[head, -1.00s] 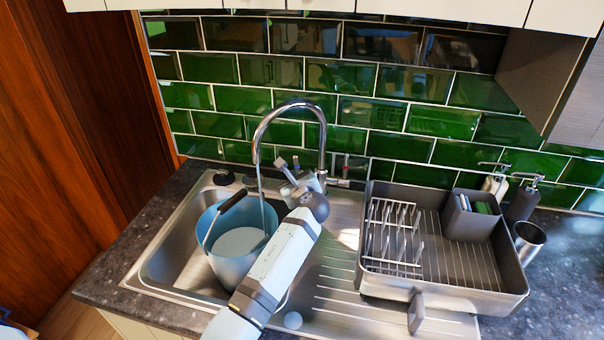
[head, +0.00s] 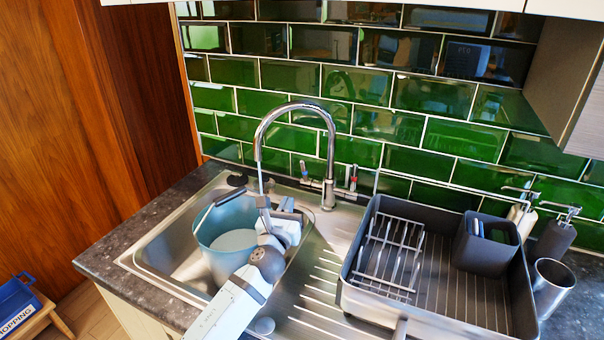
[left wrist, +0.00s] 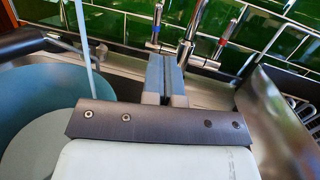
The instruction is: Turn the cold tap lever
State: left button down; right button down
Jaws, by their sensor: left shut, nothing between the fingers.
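A chrome tap (head: 329,150) stands behind the sink with two small upright levers. The blue-marked cold lever (head: 304,170) is left of the spout's base, and it also shows in the left wrist view (left wrist: 157,25). The red-marked lever (head: 353,178) is on the right. A thin stream of water (left wrist: 83,40) runs from the spout into a blue bucket (head: 212,232). My left gripper (head: 286,204) is shut and empty over the sink, in front of the cold lever and apart from it. In the left wrist view its fingers (left wrist: 165,75) point towards the tap. My right gripper is out of view.
The steel sink (head: 160,255) holds the bucket, whose dark handle stands close left of my gripper. A grey dish rack (head: 440,318) stands on the right, with a steel cup (head: 551,285) and soap dispensers (head: 556,235) beyond it. Green tiles close off the back.

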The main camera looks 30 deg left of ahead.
aim_at(302, 163)
pick_arm(q)
jog(key=x, duration=1.3)
jog(key=shift+w+a+p, duration=0.15)
jog(key=shift+w+p, duration=0.05)
jog(key=shift+p, duration=0.1)
jog(key=shift+r, duration=0.1)
jog(key=shift+w+r, duration=0.2)
jog(key=w, duration=0.1)
jog(key=w+r, duration=0.1)
jog(key=w, duration=0.1)
jog(key=shift+w+a+r+p, duration=0.1)
jog(key=shift+a+r+p, duration=0.1)
jog(key=shift+p, duration=0.2)
jog(key=shift+r, duration=0.3)
